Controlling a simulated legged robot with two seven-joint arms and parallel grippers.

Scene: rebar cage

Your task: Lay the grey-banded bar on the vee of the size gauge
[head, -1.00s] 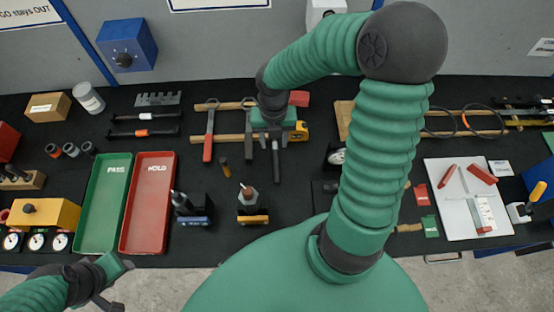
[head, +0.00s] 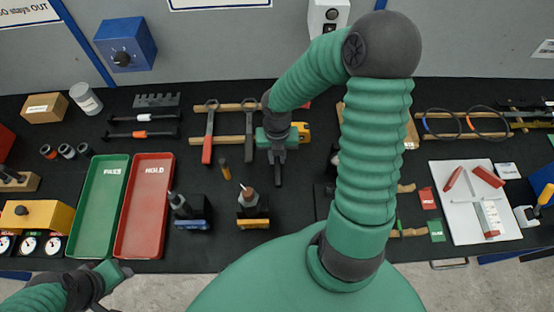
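A dark bar with a pale grey band (head: 143,119) lies at the left back of the black bench, just behind a similar bar with an orange band (head: 143,134). I cannot clearly pick out the size gauge or its vee; a round dial device beside my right arm is mostly hidden. My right gripper (head: 278,160) points down over the middle of the bench, right of the long-handled tools. Its fingers look close together, but I cannot tell whether they hold anything. My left gripper (head: 116,272) is low at the front left edge, away from both bars.
A dark notched block (head: 157,100) stands behind the bars. Green (head: 99,205) and red (head: 147,205) trays lie in front. Two small stands with blue (head: 192,224) and yellow (head: 253,223) bases are right of them. A white board (head: 470,225) with tools lies right. My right arm hides the centre right.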

